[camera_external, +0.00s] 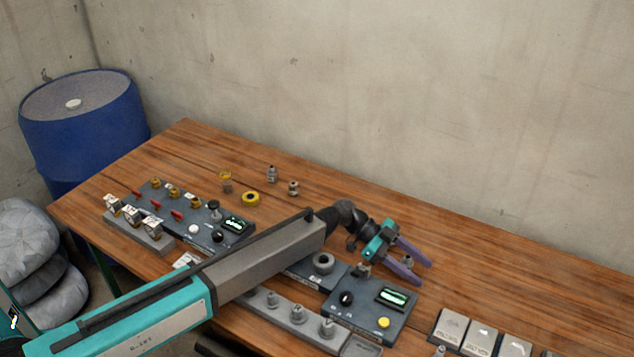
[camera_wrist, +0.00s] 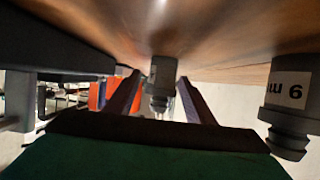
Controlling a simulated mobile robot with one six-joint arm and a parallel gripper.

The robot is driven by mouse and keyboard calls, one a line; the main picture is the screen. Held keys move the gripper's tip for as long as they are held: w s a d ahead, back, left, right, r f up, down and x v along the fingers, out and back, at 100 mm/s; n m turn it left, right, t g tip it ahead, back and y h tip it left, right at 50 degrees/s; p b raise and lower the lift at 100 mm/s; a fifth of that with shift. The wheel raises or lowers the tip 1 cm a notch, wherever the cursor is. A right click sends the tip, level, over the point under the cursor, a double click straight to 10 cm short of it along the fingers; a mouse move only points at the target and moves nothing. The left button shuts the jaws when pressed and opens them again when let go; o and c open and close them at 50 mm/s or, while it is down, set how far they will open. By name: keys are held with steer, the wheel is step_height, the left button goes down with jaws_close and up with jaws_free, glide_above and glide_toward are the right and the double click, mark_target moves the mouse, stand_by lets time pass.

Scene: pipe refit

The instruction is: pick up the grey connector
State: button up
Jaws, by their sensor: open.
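My gripper (camera_external: 425,274) is open, with its two purple fingers low over the table to the right of the dark panels. A small grey connector (camera_external: 408,261) shows between the fingers in the external view. In the wrist view, which looks upside down, a grey connector (camera_wrist: 160,86) with a pale label stands between the two fingers, with no clear contact on either side. A larger-looking grey connector with a "9 m…" label (camera_wrist: 290,105) is outside the fingers at the right. I cannot tell which one the task names.
Two grey fittings (camera_external: 272,174) (camera_external: 293,188) and a yellow ring (camera_external: 250,198) lie at the back. A dark panel with a yellow button (camera_external: 370,310) is just below my gripper. Labelled plates (camera_external: 483,337) are at the lower right. The table right of my gripper is clear.

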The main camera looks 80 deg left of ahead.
steer(key=shift+w+d+f, duration=0.15)
steer(key=shift+w+d, duration=0.05)
steer(key=shift+d, duration=0.05)
steer(key=shift+c, duration=0.5)
steer(key=c, duration=1)
